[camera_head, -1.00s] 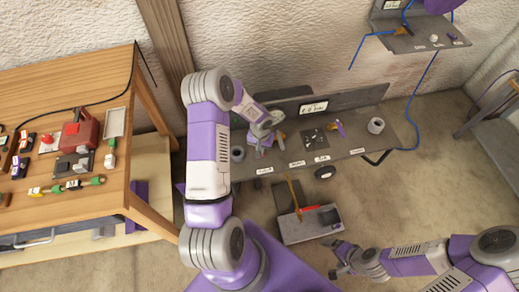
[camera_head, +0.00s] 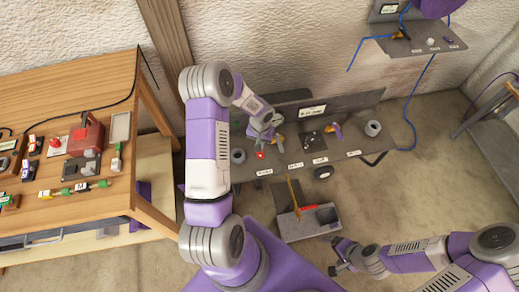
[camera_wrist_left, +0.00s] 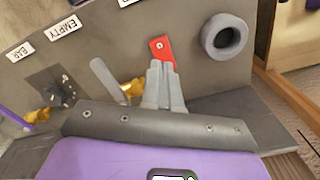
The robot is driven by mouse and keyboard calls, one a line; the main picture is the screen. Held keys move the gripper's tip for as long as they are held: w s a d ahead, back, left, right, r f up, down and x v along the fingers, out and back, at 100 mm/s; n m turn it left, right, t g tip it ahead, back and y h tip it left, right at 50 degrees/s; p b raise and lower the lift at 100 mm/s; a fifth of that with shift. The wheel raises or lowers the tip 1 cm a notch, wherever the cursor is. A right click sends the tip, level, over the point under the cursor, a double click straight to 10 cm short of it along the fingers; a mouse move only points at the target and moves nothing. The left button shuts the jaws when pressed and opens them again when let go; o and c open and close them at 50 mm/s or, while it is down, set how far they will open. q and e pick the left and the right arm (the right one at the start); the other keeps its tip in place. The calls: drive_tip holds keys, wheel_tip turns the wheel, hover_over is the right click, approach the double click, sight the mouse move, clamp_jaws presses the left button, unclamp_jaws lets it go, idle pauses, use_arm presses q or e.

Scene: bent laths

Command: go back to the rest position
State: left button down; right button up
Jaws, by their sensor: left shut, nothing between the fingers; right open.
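My left gripper (camera_head: 262,143) reaches down over the grey bench (camera_head: 350,145) in the head view. In the left wrist view its two grey fingers (camera_wrist_left: 161,70) are closed together. A red piece with a small round mark (camera_wrist_left: 162,48) lies just beyond the fingertips, and it also shows in the head view (camera_head: 260,155). No gap or contact between the tips and this piece can be made out. My right gripper (camera_head: 338,256) is low at the lower middle of the head view, open and empty, away from the bench.
A grey ring (camera_wrist_left: 225,36) stands beside the red piece. A grey tray with a red-handled tool (camera_head: 308,222) is below the bench, near my right gripper. A wooden workbench (camera_head: 125,190) with several tools stands at left. Open floor lies at right.

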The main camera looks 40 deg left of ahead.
use_arm(q)
drive_tip(key=shift+r, duration=0.15)
idle(0.4)
drive_tip(key=d, duration=0.3)
drive_tip(key=s+d+f+h, duration=0.1)
drive_tip(key=d, duration=0.1)
drive_tip(key=s+d+f+h, duration=0.1)
drive_tip(key=d, duration=0.2)
drive_tip(key=shift+d+f+m, duration=0.25)
drive_tip(key=shift+d+m, duration=0.05)
drive_tip(key=shift+m, duration=0.1)
drive_tip(key=s+d+f+h, duration=0.2)
drive_tip(key=s+d, duration=1.1)
drive_tip(key=d, duration=0.3)
drive_tip(key=shift+s+d+f+m+t, duration=0.15)
drive_tip(key=shift+d+f+m+t, duration=0.15)
drive_tip(key=shift+m, duration=0.1)
